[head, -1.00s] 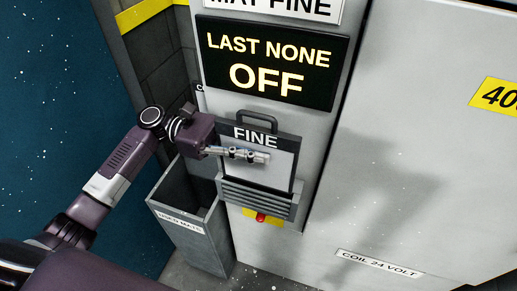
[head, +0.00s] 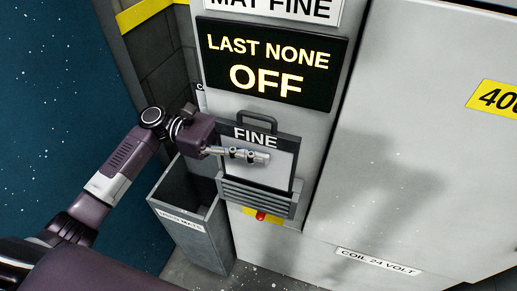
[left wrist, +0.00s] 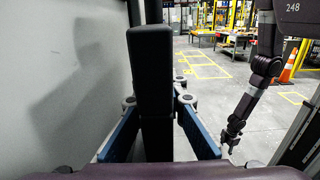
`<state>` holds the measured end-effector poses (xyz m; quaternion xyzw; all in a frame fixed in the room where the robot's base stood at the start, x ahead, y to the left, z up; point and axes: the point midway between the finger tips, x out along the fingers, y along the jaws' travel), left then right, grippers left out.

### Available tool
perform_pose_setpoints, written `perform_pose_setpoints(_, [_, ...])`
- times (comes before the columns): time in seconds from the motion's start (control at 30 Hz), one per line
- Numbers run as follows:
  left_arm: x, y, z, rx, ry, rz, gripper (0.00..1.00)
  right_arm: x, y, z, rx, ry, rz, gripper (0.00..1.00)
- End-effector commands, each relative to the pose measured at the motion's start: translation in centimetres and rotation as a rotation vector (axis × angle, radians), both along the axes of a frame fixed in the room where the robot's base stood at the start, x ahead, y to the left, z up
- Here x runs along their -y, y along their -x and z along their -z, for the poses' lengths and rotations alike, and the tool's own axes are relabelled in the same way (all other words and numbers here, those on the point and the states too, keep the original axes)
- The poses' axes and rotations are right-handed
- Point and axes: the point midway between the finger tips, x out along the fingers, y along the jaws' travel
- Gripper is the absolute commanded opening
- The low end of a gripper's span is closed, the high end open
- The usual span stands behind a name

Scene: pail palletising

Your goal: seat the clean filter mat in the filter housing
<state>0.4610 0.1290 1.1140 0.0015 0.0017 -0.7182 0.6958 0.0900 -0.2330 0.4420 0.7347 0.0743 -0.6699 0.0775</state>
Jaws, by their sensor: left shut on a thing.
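The filter mat (head: 276,151) has a dark frame marked FINE, a pale face and a handle (head: 257,117) on top. It stands upright at the cabinet front, above the louvred filter housing (head: 257,196). How deep its lower edge sits in the housing I cannot tell. My left gripper (head: 244,154) comes in from the left and is shut on the mat, one finger across its face. In the left wrist view a dark upright piece (left wrist: 153,80) stands between the blue fingers (left wrist: 160,128). My right gripper (left wrist: 231,138) hangs low there; its fingers are too small to read.
A grey open bin (head: 188,232) labelled for used mats stands below my left forearm. A red knob (head: 261,216) on a yellow plate is under the housing. A sign (head: 271,64) reads LAST NONE OFF. The wide cabinet panel (head: 420,120) is at right.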

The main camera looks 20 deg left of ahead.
Motion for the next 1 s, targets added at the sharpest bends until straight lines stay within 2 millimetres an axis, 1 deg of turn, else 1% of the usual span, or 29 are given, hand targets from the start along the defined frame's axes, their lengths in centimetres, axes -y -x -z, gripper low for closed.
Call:
perform_pose_setpoints(0.17, [-0.01, -0.01, -0.09, 0.001, 0.001, 0.000, 0.00, 0.15, 0.01, -0.05, 0.000, 0.002, 0.000, 0.39])
perform_pose_setpoints(0.5, [-0.01, -0.01, -0.15, -0.001, 0.001, 0.000, 0.00, 0.30, 0.02, -0.86, 0.000, 0.003, -0.001, 0.39])
perform_pose_setpoints(1.0, [-0.02, -0.01, -0.06, 0.000, 0.001, 0.000, 0.00, 0.29, 0.04, -0.82, 0.000, 0.003, 0.000, 0.39])
